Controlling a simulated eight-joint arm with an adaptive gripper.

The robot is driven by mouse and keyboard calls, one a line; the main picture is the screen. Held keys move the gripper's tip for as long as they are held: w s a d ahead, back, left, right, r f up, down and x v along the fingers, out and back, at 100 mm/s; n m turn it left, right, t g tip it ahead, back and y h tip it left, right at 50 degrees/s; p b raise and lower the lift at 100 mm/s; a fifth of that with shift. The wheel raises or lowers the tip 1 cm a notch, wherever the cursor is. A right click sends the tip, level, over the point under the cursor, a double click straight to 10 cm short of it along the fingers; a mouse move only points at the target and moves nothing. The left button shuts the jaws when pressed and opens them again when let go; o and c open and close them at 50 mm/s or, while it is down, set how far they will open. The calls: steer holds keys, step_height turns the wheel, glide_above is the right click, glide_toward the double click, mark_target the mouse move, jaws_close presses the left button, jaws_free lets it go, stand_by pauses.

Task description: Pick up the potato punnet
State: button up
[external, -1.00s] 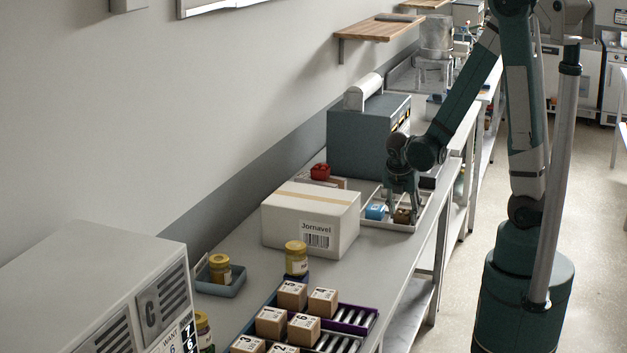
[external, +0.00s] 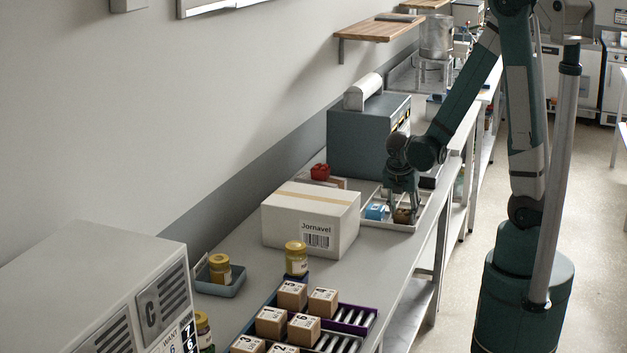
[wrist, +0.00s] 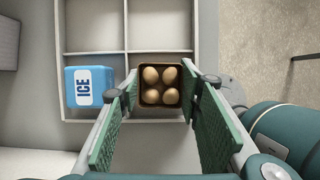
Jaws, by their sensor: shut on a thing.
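The potato punnet (wrist: 160,86) is a small brown square box with several round tan potatoes in it. In the wrist view it sits between the two green finger pads of my gripper (wrist: 160,100). My gripper is shut on it, with a pad against each side. In the external view my gripper (external: 402,206) points down over the white divided tray (external: 398,227), and the brown punnet (external: 402,216) shows partly behind the fingers. It is at the tray's front compartments; I cannot tell whether it touches the tray floor.
A blue and white ICE box (wrist: 89,87) stands in the compartment left of the punnet. A large white carton (external: 310,222) stands close to the tray. A grey machine (external: 365,135) is behind it. The tray's back compartments (wrist: 95,25) are empty.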

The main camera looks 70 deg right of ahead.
mark_target(403, 210)
steer(key=shift+r, duration=0.2)
steer(key=shift+r+p, duration=1)
steer(key=shift+r, duration=3.8)
